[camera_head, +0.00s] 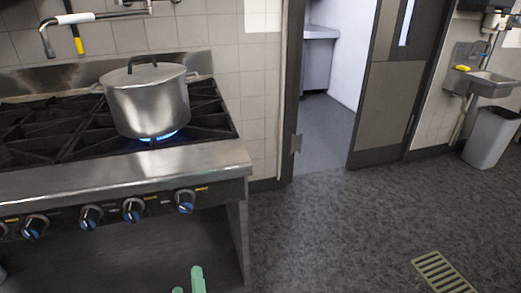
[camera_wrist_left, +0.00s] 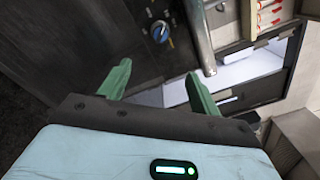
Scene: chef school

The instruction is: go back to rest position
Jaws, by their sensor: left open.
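My left gripper (camera_head: 188,285) shows only as green fingertips at the bottom edge of the head view, in front of the stove's lower shelf. In the left wrist view, its two green fingers (camera_wrist_left: 158,72) stand apart with nothing between them. The gripper is open and empty. The rest of my left arm is out of the head view. My right gripper is not in view.
A stove (camera_head: 190,165) with several knobs stands at left. A lidded metal pot (camera_head: 148,105) sits over a lit blue flame. An open doorway (camera_head: 325,115), a wall sink (camera_head: 490,85) and a grey bin (camera_head: 490,140) are farther right. The floor between is clear, with a drain grate (camera_head: 443,272).

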